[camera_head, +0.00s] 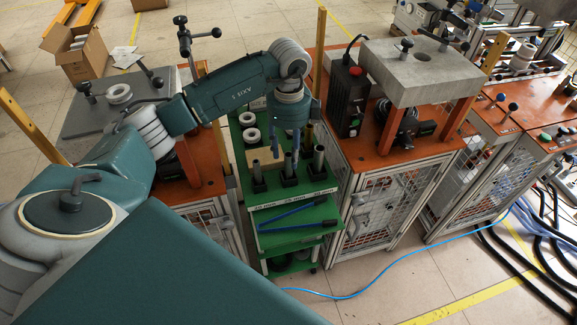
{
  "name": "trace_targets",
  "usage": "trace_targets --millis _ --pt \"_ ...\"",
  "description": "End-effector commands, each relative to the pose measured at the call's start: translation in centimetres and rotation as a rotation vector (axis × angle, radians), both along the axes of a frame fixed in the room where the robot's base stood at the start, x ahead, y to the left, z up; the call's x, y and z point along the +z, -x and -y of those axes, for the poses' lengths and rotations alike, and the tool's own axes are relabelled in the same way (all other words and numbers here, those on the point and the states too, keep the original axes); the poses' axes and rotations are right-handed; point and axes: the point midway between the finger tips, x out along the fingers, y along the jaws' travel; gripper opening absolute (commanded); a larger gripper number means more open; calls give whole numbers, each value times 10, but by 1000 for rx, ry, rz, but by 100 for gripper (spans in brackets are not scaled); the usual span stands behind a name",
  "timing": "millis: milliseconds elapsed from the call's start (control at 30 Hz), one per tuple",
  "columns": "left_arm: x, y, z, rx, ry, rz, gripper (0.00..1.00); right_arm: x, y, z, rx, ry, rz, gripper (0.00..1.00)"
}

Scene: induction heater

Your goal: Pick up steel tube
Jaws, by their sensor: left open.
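Several steel tubes stand upright in dark holders on the green cart: one at the left (257,171), one in the middle (288,166) and one at the right (318,159). My left gripper (285,148) hangs over the cart, pointing down, with its fingers apart. It is just above and behind the middle tube in the picture. I cannot tell whether it touches a tube. The wrist hides part of the cart behind it. My right gripper does not show.
The green cart (285,200) also holds pale rings (251,136) and blue-handled tools (292,212). Orange-topped benches flank it closely; the right one carries a black box (347,96) and a grey block (418,70). A blue cable (370,288) crosses the open floor in front.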

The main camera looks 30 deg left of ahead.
Motion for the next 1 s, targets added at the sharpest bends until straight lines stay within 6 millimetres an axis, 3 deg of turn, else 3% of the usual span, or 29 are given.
trace_targets --millis 100,267,533,767,1000 --pt "-16 5 1 -2 1 -6 41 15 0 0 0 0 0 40" --pt "-37 4 1 -2 1 -3 41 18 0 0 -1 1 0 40" --pt "-42 3 1 -2 0 0 41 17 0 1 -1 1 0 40" --pt "-42 3 1 -2 0 0 0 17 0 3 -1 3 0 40" --pt "-41 3 1 -2 1 1 0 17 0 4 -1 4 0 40"
